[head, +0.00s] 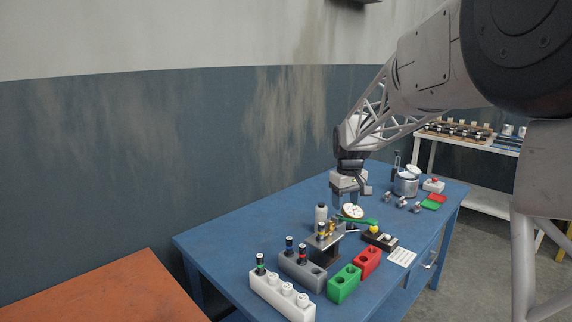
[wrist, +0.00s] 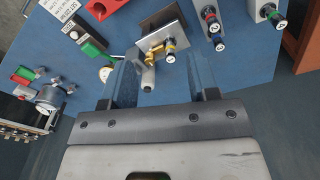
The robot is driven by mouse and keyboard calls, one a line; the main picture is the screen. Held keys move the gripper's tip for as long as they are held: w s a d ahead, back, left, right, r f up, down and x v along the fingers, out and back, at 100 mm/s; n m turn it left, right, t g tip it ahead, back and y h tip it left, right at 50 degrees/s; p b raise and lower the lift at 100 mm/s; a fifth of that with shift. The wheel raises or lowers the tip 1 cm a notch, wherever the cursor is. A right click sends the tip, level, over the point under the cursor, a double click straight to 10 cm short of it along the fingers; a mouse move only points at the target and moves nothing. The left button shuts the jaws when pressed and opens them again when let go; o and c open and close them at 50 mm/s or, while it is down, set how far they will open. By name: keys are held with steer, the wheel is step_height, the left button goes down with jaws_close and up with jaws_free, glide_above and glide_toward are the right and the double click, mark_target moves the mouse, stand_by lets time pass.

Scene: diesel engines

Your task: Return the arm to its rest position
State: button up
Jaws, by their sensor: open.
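My gripper (head: 351,196) hangs above the far middle of the blue table (head: 225,240), fingers down. In the wrist view its two fingers (wrist: 164,85) are apart with nothing held between them. The stand also shows past the fingertips in the wrist view (wrist: 172,28). The arm reaches in from the upper right.
In front stand a white block (head: 270,292), a grey block (head: 290,265), a green block (head: 344,284) and a red block (head: 367,261). A metal pot (head: 405,185) stands at the far right. An orange table (head: 110,290) is at left, a white shelf (head: 480,146) behind. The table's left end is clear.

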steer(key=s+r+m+t, duration=0.1)
steer(key=s+r+m, duration=0.1)
steer(key=s, duration=1.1)
steer(key=s+r+m, duration=0.1)
steer(key=s+r, duration=0.2)
steer(key=s, duration=0.9)
steer(key=s+f+m, duration=0.1)
steer(key=s+f, duration=0.1)
steer(key=s, duration=0.8)
steer(key=s+f+m, duration=0.1)
steer(key=s+f, duration=0.2)
steer(key=s, duration=0.6)
steer(key=shift+s+d+f+t, duration=0.2)
steer(key=shift+s+d+t, duration=0.2)
steer(key=shift+d, duration=0.05)
steer(key=shift+c, duration=0.5)
